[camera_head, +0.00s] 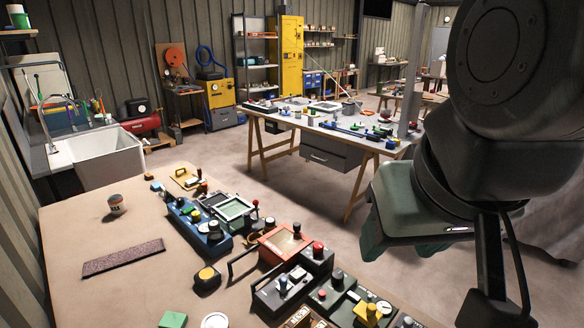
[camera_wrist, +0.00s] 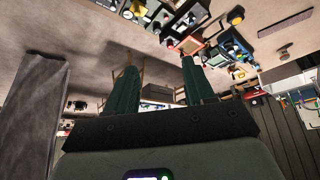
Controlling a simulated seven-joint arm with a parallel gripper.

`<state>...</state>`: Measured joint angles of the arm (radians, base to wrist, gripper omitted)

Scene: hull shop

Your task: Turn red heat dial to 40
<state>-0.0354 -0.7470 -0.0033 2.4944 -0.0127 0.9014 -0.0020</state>
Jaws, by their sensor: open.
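On the near bench several control boxes stand in a row. A red-topped knob (camera_head: 318,248) sits on a dark box (camera_head: 318,263) right of an orange-red box with a brown panel (camera_head: 283,245). I cannot tell which is the heat dial, and no scale or number 40 is readable. The orange-red box also shows near the top of the wrist view (camera_wrist: 191,45). My gripper (camera_head: 402,246) hangs above and right of the boxes, apart from them. In the wrist view its two green fingers (camera_wrist: 160,66) stand wide apart with nothing between them.
A blue box with several knobs (camera_head: 196,226), a dark box with a blue-topped lever (camera_head: 278,292) and a green box with a white gauge (camera_head: 352,302) crowd the bench (camera_head: 140,285).

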